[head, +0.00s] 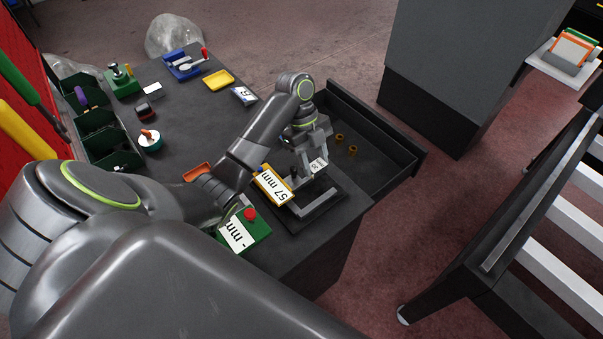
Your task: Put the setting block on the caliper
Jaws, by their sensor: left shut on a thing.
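My left gripper (312,172) reaches down over the right end of the table. It is shut on a small block with a white label (318,165), which I take to be the setting block; the fingers hide much of it. I cannot tell whether the held block touches the caliper. My right gripper is not in view.
A green block with a red knob and "mm" label (240,232) stands near the front edge. An open drawer (375,150) with small brass pieces lies right of the gripper. Green bins (105,140), a yellow tray (218,80) and small tools occupy the table's left and back.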

